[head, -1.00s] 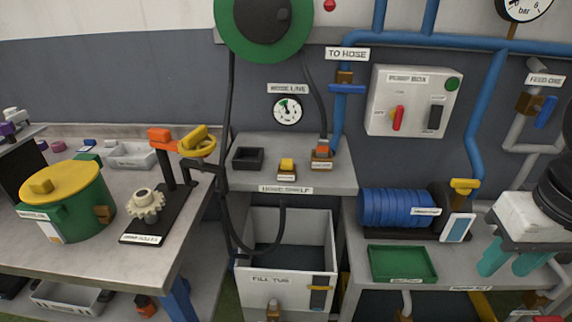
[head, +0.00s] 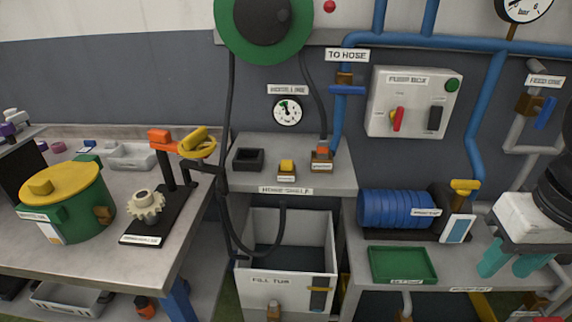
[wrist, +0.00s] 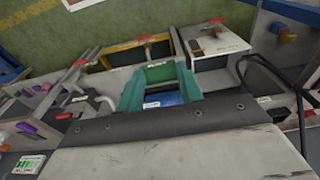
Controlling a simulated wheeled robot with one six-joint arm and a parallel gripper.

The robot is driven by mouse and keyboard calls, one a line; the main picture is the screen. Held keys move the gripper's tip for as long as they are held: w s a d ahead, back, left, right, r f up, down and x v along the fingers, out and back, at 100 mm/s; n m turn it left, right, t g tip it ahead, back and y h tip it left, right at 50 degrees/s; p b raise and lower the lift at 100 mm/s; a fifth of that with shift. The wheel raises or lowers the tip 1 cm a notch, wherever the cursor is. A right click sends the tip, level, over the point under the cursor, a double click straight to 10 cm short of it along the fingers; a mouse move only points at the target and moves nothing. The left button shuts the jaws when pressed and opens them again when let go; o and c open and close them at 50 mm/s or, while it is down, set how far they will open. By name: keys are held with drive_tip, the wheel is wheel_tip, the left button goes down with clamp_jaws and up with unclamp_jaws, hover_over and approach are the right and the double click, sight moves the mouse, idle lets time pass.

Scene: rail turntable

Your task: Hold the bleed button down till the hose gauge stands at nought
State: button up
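The hose gauge (head: 288,112) is a small white dial on the wall under a hose line label. Its needle points up and left, off a green mark; the figures are too small to read. The small labels are unreadable, so I cannot confirm which is the bleed button. My gripper (head: 509,264) is far right of the shelf, its teal fingers apart and empty. It also shows in the wrist view (wrist: 160,88).
A black box (head: 248,159) shares the shelf. A fill tub (head: 286,268) stands below, with a black hose hanging over it. A green tray (head: 402,264) and a blue ribbed cylinder (head: 397,208) lie between my gripper and the shelf.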

idle(0.3)
clamp_jaws()
idle(1.6)
